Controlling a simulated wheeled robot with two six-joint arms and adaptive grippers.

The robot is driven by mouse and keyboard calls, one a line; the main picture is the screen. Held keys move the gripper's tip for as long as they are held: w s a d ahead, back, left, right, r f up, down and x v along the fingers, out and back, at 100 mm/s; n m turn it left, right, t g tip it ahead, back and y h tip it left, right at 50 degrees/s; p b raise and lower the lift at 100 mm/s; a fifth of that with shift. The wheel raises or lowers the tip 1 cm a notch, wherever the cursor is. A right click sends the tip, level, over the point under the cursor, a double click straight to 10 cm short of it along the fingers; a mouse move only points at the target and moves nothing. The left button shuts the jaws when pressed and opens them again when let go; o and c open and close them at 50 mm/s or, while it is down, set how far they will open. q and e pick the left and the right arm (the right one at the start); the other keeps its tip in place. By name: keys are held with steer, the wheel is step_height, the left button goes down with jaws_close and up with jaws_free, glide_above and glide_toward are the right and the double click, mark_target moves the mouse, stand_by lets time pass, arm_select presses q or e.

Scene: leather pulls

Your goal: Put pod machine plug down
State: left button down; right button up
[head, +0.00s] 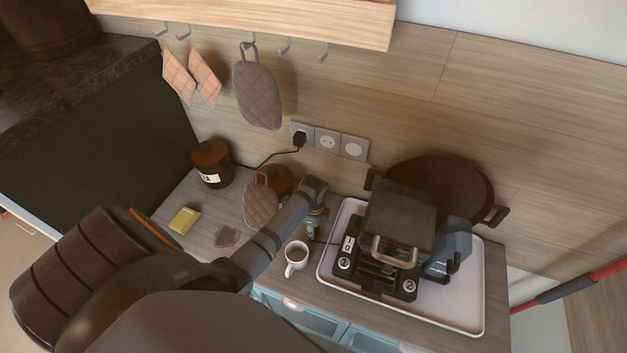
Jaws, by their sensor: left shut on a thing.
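The pod machine (400,215) is a dark appliance with a metal handle, standing on a white tray (465,318) at the right of the counter. My left gripper (315,226) is just left of the tray, pointing down, behind a white cup. It is shut on the pod machine plug, which is small and mostly hidden by the fingers. A dark cord (325,242) runs from near the fingertips to the machine. Whether the plug touches the counter cannot be told. My right gripper is not in view.
A white cup (297,258) of dark drink stands close to the gripper. A wall socket strip (328,142) holds another black plug (299,138) at its left. A hanging mitt (258,92), brown jar (211,160), yellow sponge (184,220) and dark pan (440,180) are around.

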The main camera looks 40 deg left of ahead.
arm_select(q)
steer(key=c, duration=1.2)
jaws_free()
steer(key=shift+w+f, duration=0.1)
steer(key=o, duration=0.3)
steer(key=shift+o, duration=0.2)
steer(key=shift+r, duration=0.2)
step_height(320, 180, up, 13)
steer(key=b, duration=0.1)
steer(key=shift+b, duration=0.4)
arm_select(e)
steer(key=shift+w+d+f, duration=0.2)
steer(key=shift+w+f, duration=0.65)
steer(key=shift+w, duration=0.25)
arm_select(q)
steer(key=shift+f, duration=0.15)
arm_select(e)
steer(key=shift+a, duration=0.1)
